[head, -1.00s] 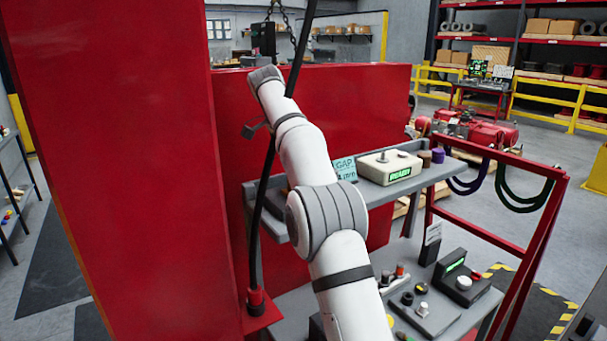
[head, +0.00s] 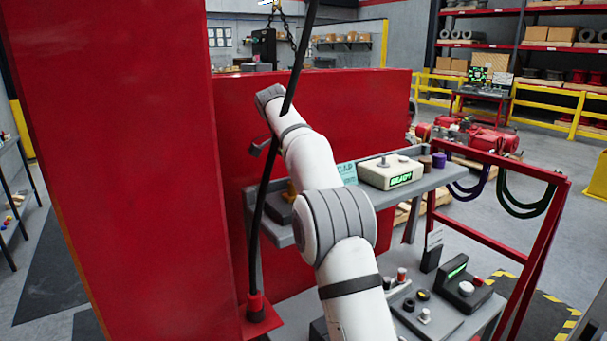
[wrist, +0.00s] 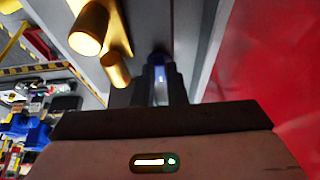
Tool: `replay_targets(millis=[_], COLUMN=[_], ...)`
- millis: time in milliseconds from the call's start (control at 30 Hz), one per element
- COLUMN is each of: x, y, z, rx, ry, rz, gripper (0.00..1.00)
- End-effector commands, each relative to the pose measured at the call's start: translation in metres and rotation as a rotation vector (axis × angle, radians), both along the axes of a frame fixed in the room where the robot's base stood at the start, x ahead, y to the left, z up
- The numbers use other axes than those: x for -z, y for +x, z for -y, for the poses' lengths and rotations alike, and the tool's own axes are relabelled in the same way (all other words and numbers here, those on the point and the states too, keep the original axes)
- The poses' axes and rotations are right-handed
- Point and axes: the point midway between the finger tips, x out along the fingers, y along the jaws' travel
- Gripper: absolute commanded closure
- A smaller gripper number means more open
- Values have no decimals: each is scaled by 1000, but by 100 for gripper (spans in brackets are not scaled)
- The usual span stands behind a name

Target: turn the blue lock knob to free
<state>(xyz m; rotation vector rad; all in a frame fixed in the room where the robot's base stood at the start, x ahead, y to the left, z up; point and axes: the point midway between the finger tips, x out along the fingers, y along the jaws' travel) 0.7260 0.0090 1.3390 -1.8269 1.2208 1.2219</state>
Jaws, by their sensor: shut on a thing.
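In the wrist view, my gripper (wrist: 160,82) points away from the camera, its two dark fingers close together. They are shut on a narrow blue thing, which I take to be the blue lock knob (wrist: 160,74). Most of the knob is hidden by the fingers, so its turned position cannot be read. In the head view my white arm reaches up and over toward the red panel, and neither the gripper nor the knob can be made out there.
Two brass cylinders (wrist: 90,28) (wrist: 115,70) stand just left of the fingers. A red wall (wrist: 265,90) is close on the right. In the head view, a grey shelf (head: 440,179) holds a cream box with a green display (head: 390,172). A black pole (head: 264,195) stands beside my arm.

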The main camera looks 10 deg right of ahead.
Motion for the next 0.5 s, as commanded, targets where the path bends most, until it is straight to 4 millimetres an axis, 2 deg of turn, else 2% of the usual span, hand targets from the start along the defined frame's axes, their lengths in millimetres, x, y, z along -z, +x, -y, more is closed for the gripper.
replay_targets(millis=[500], x=[-1], y=[-1], z=[1], rx=[-59], ry=[0], rz=[3], gripper=[100])
